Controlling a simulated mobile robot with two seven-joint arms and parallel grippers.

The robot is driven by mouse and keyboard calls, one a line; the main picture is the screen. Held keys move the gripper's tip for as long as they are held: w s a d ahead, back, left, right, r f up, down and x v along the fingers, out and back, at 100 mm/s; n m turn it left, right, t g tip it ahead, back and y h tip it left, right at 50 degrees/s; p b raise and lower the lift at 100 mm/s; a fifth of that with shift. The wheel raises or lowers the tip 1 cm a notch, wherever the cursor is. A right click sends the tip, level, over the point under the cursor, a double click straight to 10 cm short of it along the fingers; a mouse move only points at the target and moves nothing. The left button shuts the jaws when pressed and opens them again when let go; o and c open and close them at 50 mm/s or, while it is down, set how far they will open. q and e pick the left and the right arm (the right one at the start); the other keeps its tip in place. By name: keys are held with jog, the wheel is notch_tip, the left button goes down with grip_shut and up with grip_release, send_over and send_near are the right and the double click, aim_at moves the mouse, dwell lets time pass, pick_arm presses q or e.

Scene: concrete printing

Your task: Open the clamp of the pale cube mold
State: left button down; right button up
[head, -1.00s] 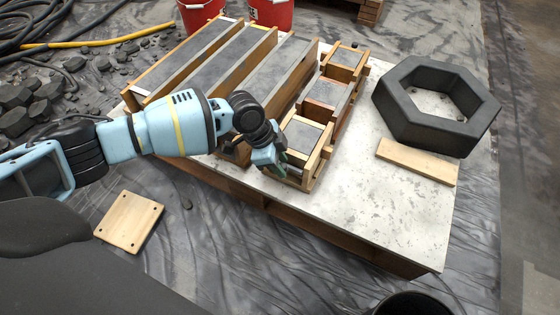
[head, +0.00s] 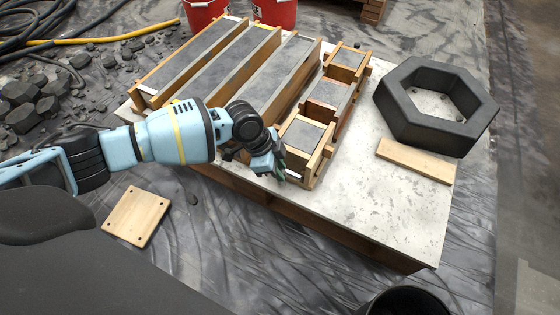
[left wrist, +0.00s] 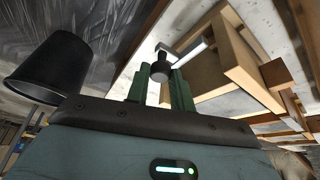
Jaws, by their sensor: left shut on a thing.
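My left gripper (head: 279,168) is low at the mold's near left corner. In the left wrist view its green fingers (left wrist: 160,76) are shut on a black clamp knob (left wrist: 160,58), beside a bright metal bar (left wrist: 190,55) against the mold wall. The clamp is mostly hidden by my gripper in the head view. My right gripper is not in view.
Long beam molds (head: 240,60) lie left of the cube mold. A dark hexagonal ring (head: 435,130) and a loose plank (head: 416,161) lie to its right. The table's (head: 385,220) front right is clear. A black bucket (head: 408,302) stands on the floor in front.

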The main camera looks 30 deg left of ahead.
pick_arm(q)
jog(key=shift+f, duration=0.1)
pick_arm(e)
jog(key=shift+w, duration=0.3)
pick_arm(q)
jog(key=c, duration=1.2)
grip_release()
jog(key=shift+c, duration=0.2)
jog(key=shift+a+r+p, duration=0.2)
jog(key=shift+r+p, duration=0.15)
jog(key=shift+r, duration=0.35)
jog(key=p+v, duration=0.3)
jog(key=v, duration=0.3)
jog(key=shift+r, duration=0.2)
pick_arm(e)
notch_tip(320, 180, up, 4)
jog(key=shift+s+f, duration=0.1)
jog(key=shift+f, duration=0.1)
pick_arm(q)
jog(key=shift+s+a, duration=0.15)
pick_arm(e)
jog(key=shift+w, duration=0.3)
